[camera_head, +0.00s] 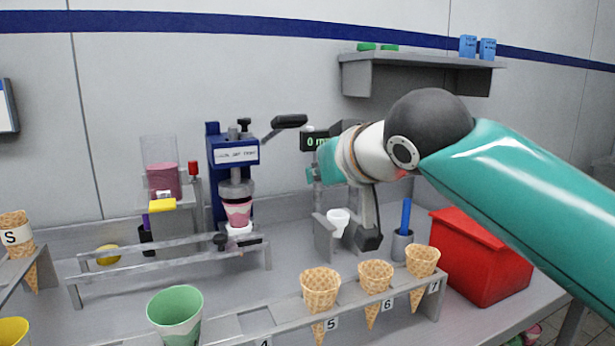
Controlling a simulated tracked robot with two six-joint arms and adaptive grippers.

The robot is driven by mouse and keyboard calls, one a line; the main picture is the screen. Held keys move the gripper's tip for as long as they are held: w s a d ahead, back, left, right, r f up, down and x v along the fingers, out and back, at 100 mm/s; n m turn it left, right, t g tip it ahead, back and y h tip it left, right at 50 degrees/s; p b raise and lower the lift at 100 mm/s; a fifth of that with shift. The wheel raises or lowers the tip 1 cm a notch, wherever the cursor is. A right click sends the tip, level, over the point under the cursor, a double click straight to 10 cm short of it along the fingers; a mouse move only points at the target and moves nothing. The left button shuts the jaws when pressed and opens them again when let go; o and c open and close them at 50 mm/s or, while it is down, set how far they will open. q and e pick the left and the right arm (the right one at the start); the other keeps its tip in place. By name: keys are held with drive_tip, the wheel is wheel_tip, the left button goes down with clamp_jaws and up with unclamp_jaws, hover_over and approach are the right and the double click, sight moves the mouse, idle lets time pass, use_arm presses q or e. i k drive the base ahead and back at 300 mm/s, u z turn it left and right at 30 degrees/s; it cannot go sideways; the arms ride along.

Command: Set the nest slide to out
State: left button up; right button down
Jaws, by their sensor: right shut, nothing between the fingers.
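A blue press (234,152) stands at the back of the bench, with a black lever (289,121) reaching up to the right. A pink-and-white cup (237,212) sits under its head in a white holder (239,230), which looks like the nest. Dark knobs or handles (221,242) show just below it; the slide itself is mostly hidden behind a rail, and its position is hard to tell. My right gripper (368,240) points down, shut and empty, well to the right of the press, beside a small white cup (338,222). My left gripper is not in view.
A front rack (432,309) holds several waffle cones, and a green cup (175,308) stands left of them. A metal rail (170,264) runs before the press. A red bin (482,255) and a holder with a blue tool (405,218) stand right of my gripper.

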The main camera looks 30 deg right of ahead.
sight(224, 245)
drive_tip(key=k, duration=1)
